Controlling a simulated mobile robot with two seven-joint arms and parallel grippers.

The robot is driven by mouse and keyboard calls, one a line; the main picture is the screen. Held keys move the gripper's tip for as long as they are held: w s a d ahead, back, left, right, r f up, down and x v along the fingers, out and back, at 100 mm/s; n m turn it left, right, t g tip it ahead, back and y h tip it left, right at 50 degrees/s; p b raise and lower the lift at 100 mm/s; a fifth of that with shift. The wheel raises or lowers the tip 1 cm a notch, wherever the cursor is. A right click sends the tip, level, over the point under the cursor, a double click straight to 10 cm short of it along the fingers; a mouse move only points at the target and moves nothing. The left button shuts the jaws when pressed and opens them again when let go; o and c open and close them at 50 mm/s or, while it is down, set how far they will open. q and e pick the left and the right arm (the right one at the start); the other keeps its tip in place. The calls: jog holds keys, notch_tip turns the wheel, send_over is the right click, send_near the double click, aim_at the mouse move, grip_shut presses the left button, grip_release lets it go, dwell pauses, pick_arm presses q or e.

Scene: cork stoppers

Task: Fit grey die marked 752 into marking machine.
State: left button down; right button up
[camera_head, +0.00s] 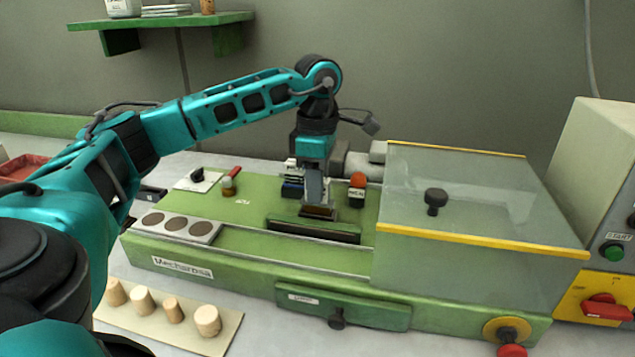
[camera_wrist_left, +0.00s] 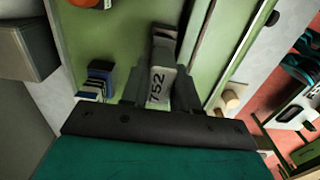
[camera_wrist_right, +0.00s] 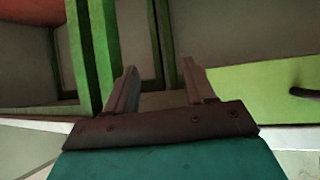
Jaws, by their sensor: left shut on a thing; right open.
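The grey die marked 752 (camera_wrist_left: 157,85) is between the fingers of my left gripper (camera_wrist_left: 158,100), with its number facing the left wrist camera. In the head view my left gripper (camera_head: 316,195) points down over the green bed of the marking machine (camera_head: 250,262), close behind a dark raised slot piece (camera_head: 315,231). I cannot tell whether the die touches the machine. My right gripper (camera_wrist_right: 160,82) shows only in its wrist view, open and empty, in front of green machine parts.
A clear guard with yellow edges (camera_head: 480,195) covers the machine's right side. Blue-black blocks (camera_head: 292,190) and an orange-topped block (camera_head: 357,188) stand near the left gripper. Several corks (camera_head: 208,320) stand on a board in front. A control box (camera_head: 590,190) is at right.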

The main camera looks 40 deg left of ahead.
pick_arm(q)
jog(key=shift+f+b, duration=0.55)
jog(key=shift+f, duration=0.45)
jog(key=c, duration=0.8)
grip_release()
notch_tip(320, 180, up, 12)
jog(key=shift+p, duration=1)
jog(key=shift+r, duration=0.5)
